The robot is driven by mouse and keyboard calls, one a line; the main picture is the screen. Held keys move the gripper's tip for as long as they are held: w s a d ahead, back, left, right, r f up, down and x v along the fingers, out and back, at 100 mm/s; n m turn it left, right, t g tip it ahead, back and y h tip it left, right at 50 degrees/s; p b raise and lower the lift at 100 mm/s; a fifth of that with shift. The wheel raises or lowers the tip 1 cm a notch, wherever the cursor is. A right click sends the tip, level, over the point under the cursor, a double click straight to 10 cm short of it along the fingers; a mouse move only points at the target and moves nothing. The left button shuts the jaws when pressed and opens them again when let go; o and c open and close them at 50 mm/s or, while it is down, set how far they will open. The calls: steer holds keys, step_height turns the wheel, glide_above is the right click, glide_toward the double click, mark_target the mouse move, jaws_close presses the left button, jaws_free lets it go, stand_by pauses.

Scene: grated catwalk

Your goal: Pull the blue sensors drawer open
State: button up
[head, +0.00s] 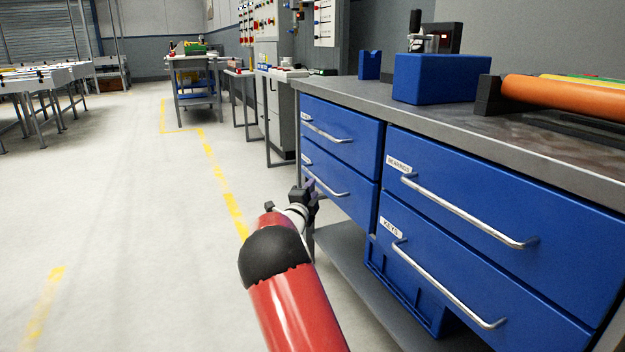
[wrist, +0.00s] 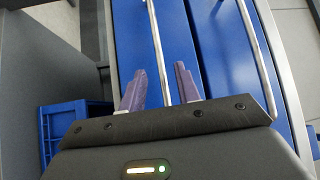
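The workbench has blue drawers in two columns. The right column reads BEARINGS (head: 465,205) above and KEYS (head: 440,265) below. The left column has an upper drawer (head: 350,135) and a lower drawer (head: 355,200); their labels are too small to read, so I cannot tell which is sensors. All look shut. My gripper (head: 311,187) is at the lower left drawer's handle (head: 335,190). In the wrist view, my gripper (wrist: 160,75) is open, its purple fingers on either side of a metal handle bar (wrist: 157,45), with gaps visible on both sides.
The grey benchtop (head: 375,95) carries a blue box (head: 440,78) and an orange roller (head: 565,98). A blue crate (head: 400,290) sits on the shelf below the drawers; it also shows in the wrist view (wrist: 75,112). The floor left of the bench is clear.

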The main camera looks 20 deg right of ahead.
mark_target(318, 178)
steer(key=x, duration=0.6)
steer(key=shift+w+d, duration=0.15)
steer(key=shift+d, duration=0.05)
jaws_close()
